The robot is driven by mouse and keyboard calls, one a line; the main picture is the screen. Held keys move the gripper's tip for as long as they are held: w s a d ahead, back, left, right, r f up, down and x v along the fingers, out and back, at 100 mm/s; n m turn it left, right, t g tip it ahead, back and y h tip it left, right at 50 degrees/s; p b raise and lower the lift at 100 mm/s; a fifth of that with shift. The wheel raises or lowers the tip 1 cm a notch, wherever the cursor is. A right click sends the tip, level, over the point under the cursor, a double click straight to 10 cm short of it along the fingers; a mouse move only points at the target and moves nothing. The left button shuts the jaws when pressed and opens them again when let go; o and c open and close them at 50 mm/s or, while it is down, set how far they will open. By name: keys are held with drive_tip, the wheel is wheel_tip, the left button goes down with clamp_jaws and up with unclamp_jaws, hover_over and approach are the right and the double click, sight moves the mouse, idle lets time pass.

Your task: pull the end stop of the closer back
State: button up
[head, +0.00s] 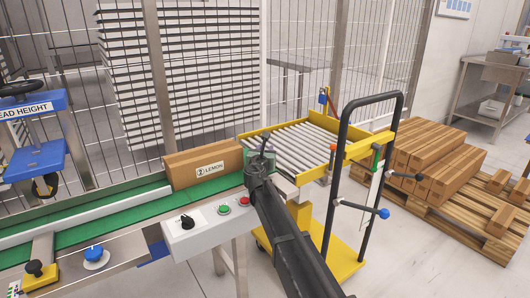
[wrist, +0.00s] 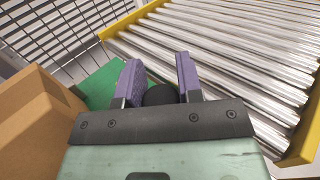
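My gripper (head: 264,148) is over the right end of the closer's green belt (head: 125,212), beside the roller table. In the wrist view its two purple-padded fingers (wrist: 160,80) stand apart. A dark rounded knob (wrist: 160,95) shows between the fingers, its lower part hidden by my gripper's body; it may belong to the end stop. I cannot tell whether the fingers touch it. The rest of the end stop is hidden in the head view by my arm and gripper. A brown carton marked LEMON (head: 203,166) stands on the belt just left of my gripper, also in the wrist view (wrist: 35,115).
A yellow-framed roller cart (head: 300,138) with a black handle adjoins the belt's right end. A control panel (head: 208,222) with a black knob, green and red buttons is in front. Wire fencing stands behind. A pallet of brown cartons (head: 425,160) is at the right.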

clamp_jaws()
drive_tip(key=s+d, duration=0.2)
drive_tip(key=s, duration=0.1)
drive_tip(key=s+d, duration=0.5)
drive_tip(key=s, duration=0.1)
drive_tip(key=shift+s+d, duration=0.35)
drive_tip(key=shift+d, duration=0.05)
drive_tip(key=o, duration=0.5)
unclamp_jaws()
drive_tip(key=shift+o, duration=0.2)
drive_tip(key=s+a, duration=0.1)
drive_tip(key=s, duration=0.9)
drive_tip(key=shift+s, duration=0.4)
